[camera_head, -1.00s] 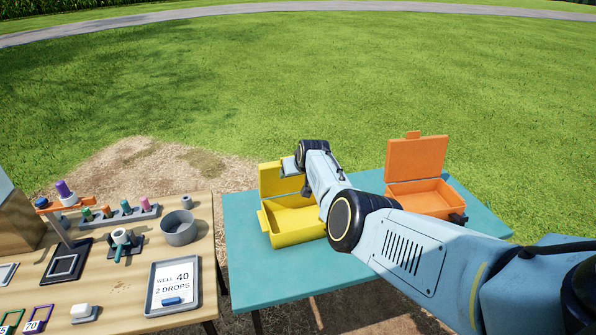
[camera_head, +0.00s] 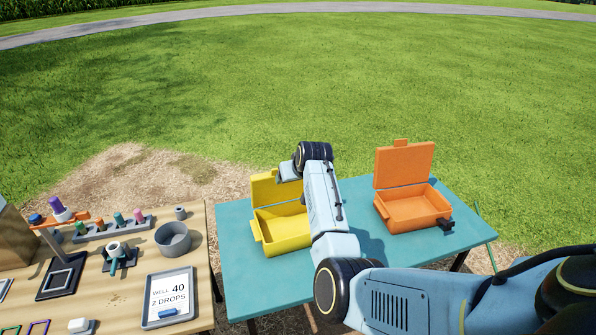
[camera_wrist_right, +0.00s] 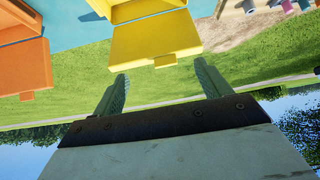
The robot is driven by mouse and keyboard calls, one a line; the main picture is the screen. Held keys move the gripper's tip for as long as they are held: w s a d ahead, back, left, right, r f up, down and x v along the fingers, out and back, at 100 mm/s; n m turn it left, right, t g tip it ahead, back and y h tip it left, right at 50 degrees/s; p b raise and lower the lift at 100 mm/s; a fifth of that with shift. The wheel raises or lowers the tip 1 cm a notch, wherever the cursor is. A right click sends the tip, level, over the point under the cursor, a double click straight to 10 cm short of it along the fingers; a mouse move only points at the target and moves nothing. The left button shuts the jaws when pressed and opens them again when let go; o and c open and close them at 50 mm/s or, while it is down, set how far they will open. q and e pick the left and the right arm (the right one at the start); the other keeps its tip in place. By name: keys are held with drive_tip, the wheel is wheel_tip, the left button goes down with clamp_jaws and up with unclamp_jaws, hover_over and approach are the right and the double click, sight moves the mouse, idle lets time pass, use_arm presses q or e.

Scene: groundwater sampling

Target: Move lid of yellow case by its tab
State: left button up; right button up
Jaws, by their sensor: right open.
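The yellow case (camera_head: 284,238) stands open on the teal table, its yellow lid (camera_head: 266,188) raised about upright at the back. In the right wrist view, the lid (camera_wrist_right: 155,42) shows with its small tab (camera_wrist_right: 165,61) at its edge. My right gripper (camera_wrist_right: 163,82) is open and empty, its two green-grey fingers spread to either side of the tab's line, the tab appearing just ahead of the fingertips. In the head view my right wrist is above the lid's right end and hides part of it and the tab. My left gripper is not in view.
An open orange case (camera_head: 413,210) stands to the right on the teal table (camera_head: 240,285). A wooden table (camera_head: 110,290) at left holds a grey bowl (camera_head: 173,239), a tray with a card (camera_head: 168,298) and a tube rack (camera_head: 112,229). Grass lies behind.

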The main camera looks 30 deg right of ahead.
drive_tip(key=shift+v, duration=1.8)
